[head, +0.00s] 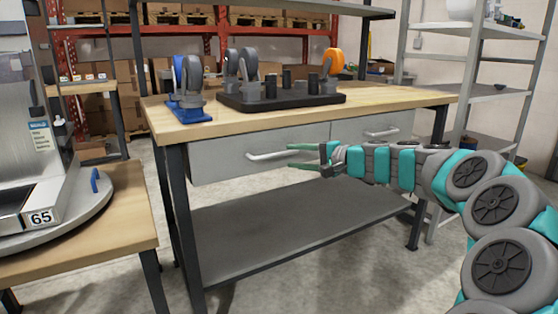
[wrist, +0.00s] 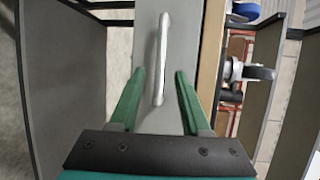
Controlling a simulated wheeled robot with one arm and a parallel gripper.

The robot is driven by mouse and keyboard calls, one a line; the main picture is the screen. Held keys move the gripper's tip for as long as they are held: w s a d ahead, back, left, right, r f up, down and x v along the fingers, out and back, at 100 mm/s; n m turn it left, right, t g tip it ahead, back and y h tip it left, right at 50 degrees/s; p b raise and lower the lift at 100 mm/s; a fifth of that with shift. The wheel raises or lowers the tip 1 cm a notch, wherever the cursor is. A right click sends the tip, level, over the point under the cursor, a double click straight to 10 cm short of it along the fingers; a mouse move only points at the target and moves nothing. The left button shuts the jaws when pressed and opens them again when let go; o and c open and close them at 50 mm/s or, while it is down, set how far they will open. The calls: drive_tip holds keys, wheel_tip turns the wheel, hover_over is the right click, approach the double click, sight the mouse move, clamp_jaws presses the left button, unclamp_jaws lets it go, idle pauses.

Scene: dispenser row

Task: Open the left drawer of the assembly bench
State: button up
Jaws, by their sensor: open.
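The assembly bench (head: 225,122) has a wood top and two grey drawers under it. The left drawer (head: 215,162) looks shut and has a pale bar handle (head: 262,156). My gripper (head: 291,157) is open in front of this drawer, by the right end of the handle. In the wrist view, the handle (wrist: 162,50) runs up and down, and its lower end shows between the two green fingers of my gripper (wrist: 158,76). The fingers look apart from the bar on both sides. The right drawer (head: 350,140) also looks shut.
A black base (head: 285,102) with caster wheels and a blue caster part (head: 190,108) stand on the bench top. A lower grey shelf (head: 290,225) spans under the drawers. A wooden table (head: 120,235) with a scale stands at left. A metal shelf rack (head: 480,95) is at right.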

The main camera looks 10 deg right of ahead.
sight(279, 155)
drive_tip(key=x, duration=0.7)
drive_tip(key=shift+r, duration=0.1)
drive_tip(key=shift+s, duration=0.1)
drive_tip(key=shift+c, duration=0.2)
clamp_jaws()
idle(1.0)
